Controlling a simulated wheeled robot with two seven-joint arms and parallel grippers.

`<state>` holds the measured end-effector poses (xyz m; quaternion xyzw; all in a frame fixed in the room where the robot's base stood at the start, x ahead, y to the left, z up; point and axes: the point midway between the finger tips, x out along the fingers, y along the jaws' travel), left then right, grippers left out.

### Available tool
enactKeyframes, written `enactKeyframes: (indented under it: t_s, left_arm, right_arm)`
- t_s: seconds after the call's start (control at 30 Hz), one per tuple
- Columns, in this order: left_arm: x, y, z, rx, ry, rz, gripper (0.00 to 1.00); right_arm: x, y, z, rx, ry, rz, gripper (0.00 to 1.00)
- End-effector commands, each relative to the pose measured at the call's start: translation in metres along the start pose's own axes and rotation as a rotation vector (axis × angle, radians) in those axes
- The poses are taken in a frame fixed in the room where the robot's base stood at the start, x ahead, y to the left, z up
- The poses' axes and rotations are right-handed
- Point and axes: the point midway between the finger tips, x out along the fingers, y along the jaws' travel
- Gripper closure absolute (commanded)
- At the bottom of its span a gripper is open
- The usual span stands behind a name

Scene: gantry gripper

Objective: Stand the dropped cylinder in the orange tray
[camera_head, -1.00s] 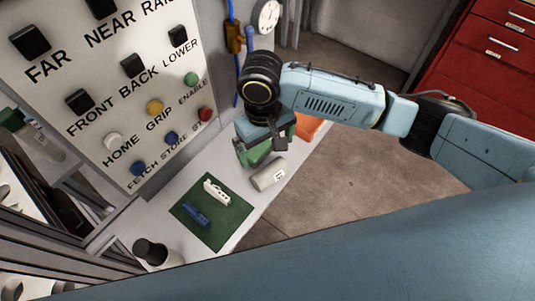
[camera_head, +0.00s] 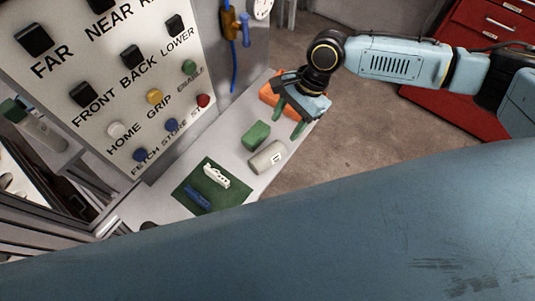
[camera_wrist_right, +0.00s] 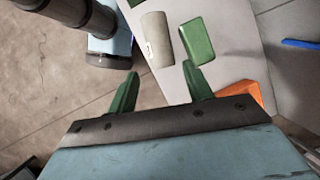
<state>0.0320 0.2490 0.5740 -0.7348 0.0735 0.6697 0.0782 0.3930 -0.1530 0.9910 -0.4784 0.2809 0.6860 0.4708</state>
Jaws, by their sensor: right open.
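The dropped cylinder (camera_head: 267,158) is pale grey with a small white label. It lies on its side on the light bench near its edge, and shows in the wrist view (camera_wrist_right: 157,40). The orange tray (camera_head: 268,97) is farther back on the bench, partly hidden by my right gripper; its corner shows in the wrist view (camera_wrist_right: 240,92). My right gripper (camera_head: 290,118) has green fingers spread apart with nothing between them. It is above the bench edge by the tray, apart from the cylinder, which lies beyond the fingertips in the wrist view (camera_wrist_right: 160,72). My left gripper is not in view.
A green block (camera_head: 256,135) lies close beside the cylinder. A green mat (camera_head: 186,193) holds a white part (camera_head: 216,175) and a blue part (camera_head: 198,196). A button panel (camera_head: 105,100) stands at left. A blue tool (camera_head: 245,30) hangs behind. Bare floor lies right of the bench.

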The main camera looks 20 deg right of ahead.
Motion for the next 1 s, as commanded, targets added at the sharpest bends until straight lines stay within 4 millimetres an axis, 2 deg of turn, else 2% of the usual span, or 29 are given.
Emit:
enactKeyframes:
  t_s: [0.1, 0.3, 0.57, 0.8, 1.0]
  left_arm:
    - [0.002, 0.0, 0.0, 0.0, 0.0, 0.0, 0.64]
    - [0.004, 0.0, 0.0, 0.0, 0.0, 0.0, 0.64]
    - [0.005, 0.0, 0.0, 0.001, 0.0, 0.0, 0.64]
    - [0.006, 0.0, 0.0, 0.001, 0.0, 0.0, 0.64]
    - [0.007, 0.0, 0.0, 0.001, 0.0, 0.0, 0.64]
  right_arm:
    - [0.026, 0.001, 0.001, -0.003, -0.001, 0.004, 0.49]
    - [0.06, 0.0, 0.001, -0.005, 0.0, 0.003, 0.49]
    - [0.08, 0.001, 0.002, -0.007, 0.001, 0.004, 0.49]
    - [0.115, 0.002, 0.004, -0.006, 0.002, 0.003, 0.49]
    - [0.123, 0.002, 0.004, -0.006, 0.003, 0.001, 0.49]
